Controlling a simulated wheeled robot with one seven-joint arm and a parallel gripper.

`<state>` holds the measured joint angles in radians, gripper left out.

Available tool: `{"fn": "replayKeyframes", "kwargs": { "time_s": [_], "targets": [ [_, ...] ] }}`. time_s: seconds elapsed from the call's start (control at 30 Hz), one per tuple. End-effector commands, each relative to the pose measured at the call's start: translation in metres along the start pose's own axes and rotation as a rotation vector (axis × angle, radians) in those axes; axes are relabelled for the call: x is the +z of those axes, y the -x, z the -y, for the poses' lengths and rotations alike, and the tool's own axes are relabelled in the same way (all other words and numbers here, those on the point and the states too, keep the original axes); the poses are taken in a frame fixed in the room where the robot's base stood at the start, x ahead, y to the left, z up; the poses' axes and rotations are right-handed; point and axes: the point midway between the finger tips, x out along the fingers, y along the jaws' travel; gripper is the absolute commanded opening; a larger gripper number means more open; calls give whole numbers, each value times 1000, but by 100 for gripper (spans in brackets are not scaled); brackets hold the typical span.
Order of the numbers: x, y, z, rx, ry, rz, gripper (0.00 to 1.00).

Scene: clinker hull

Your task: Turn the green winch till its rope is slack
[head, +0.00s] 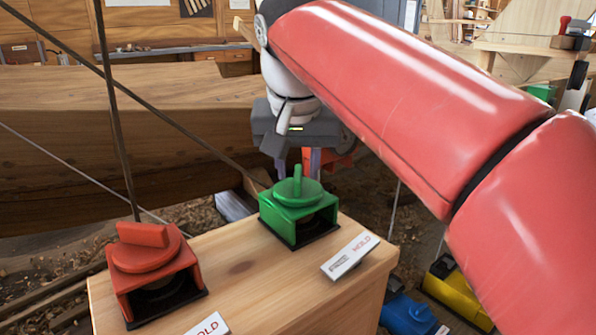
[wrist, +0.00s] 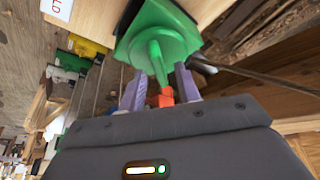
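The green winch (head: 292,207) stands on the right part of a wooden block, with an upright fin-like handle on its round top. Its dark rope (head: 190,133) runs straight up to the left and looks taut. My gripper (head: 311,163) is just behind the winch in the head view. In the wrist view, the green winch (wrist: 157,42) lies ahead, and my gripper (wrist: 160,80) has its two grey-purple fingers apart, one on each side of the handle. Gaps show between handle and fingers, so it is not gripped. Exact finger depth is hard to tell.
A red winch (head: 150,262) with its own rope stands at the block's left. A white label (head: 350,256) lies before the green winch. The wooden block (head: 240,265) has bare space between the winches. Blue (head: 405,315) and yellow (head: 455,292) objects are low right. A wooden hull (head: 120,100) stands behind.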

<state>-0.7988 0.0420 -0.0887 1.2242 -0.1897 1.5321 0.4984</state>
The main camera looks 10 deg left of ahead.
Motion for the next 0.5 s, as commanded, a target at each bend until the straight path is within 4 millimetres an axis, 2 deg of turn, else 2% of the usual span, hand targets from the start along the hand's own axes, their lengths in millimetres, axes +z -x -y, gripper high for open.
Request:
{"fn": "replayKeyframes", "kwargs": {
  "time_s": [0.1,0.37,0.5],
  "targets": [
    [0,-7,0,0,0,1,33],
    [0,-8,0,-1,0,0,33],
    [0,-8,0,-1,0,0,14]
  ]
}}
